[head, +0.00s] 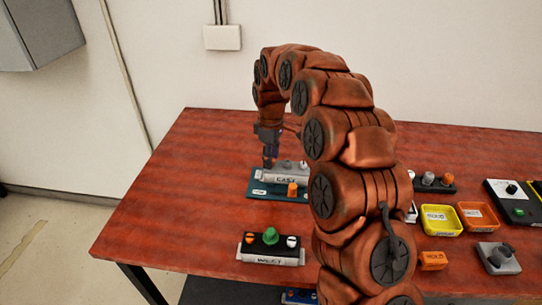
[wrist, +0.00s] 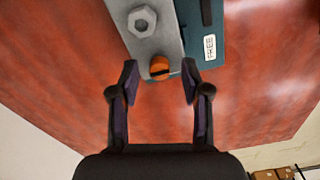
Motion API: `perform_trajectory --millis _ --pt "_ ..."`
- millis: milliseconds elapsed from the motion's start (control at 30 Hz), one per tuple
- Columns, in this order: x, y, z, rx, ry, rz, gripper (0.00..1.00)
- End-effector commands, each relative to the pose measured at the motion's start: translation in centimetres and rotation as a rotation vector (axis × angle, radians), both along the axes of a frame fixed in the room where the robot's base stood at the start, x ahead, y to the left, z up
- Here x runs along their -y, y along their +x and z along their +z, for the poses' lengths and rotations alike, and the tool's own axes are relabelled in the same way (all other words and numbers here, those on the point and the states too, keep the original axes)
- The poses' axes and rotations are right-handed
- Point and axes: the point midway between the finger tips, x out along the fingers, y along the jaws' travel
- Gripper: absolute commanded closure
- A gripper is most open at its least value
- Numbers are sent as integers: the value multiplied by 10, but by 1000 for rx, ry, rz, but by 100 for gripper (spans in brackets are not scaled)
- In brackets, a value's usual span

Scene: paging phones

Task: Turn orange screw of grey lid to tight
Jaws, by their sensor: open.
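The grey lid (head: 285,178) lies on a teal base (head: 256,194) on the table's left half. In the wrist view the lid (wrist: 160,43) carries a pale hex nut (wrist: 142,20) and, at its near end, the orange screw (wrist: 159,68) with a dark slot. My gripper (head: 269,162) points down over the lid's left end in the head view, where that screw cannot be made out. In the wrist view my gripper (wrist: 160,70) is open, with one fingertip on each side of the screw and gaps between.
An orange knob (head: 292,189) stands on the teal base before the lid. A black unit with a green knob (head: 270,236) is nearer the front. Yellow (head: 441,220) and orange (head: 478,217) trays are at right. The table's left side (head: 170,190) is bare.

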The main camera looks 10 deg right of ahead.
Motion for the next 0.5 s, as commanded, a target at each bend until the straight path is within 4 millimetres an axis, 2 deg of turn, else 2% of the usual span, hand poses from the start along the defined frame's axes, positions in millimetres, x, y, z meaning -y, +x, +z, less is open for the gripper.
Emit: perform_trajectory --millis 367,500 --pt "0 0 -5 1 -1 0 53" --pt "0 0 -5 1 -1 0 68"
